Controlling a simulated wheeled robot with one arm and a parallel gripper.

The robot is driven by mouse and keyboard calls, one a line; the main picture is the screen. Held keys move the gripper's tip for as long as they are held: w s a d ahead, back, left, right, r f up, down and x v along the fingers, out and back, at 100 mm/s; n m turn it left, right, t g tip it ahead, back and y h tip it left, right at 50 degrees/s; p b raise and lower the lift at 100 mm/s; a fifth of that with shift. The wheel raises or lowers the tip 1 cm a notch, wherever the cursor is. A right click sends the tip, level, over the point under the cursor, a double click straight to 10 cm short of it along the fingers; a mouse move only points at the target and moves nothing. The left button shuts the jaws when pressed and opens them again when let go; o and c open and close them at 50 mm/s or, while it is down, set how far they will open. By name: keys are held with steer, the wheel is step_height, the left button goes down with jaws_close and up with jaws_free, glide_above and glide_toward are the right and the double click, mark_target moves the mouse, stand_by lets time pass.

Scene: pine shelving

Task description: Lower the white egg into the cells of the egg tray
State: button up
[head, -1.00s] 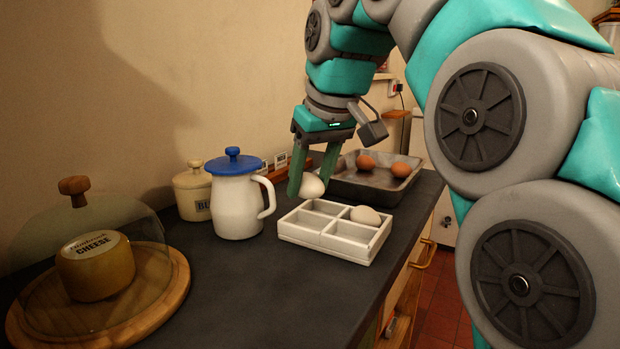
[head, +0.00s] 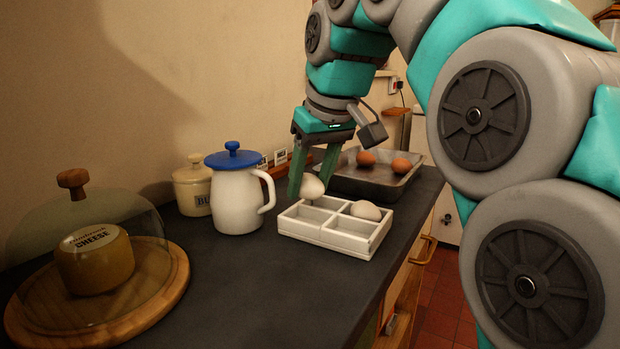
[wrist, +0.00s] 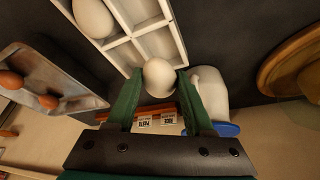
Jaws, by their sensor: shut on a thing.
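My gripper (head: 312,189) is shut on a white egg (head: 312,186). It holds the egg over the far left part of the white egg tray (head: 330,243); the egg also shows between the green fingers in the wrist view (wrist: 159,73). I cannot tell whether the egg touches the tray. The tray has square cells and sits on the dark worktop. A second white egg (head: 365,210) lies in the far right cell. The two near cells look empty.
A white jug (head: 236,204) with a blue lid stands left of the tray. A metal pan (head: 372,186) with brown eggs (head: 366,158) lies behind it. A cream jar (head: 192,188) and a cheese under a glass dome (head: 95,262) are further left. The worktop's front middle is clear.

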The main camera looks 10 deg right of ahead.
steer(key=shift+f, duration=0.15)
steer(key=o, duration=0.9)
steer(key=shift+c, duration=0.2)
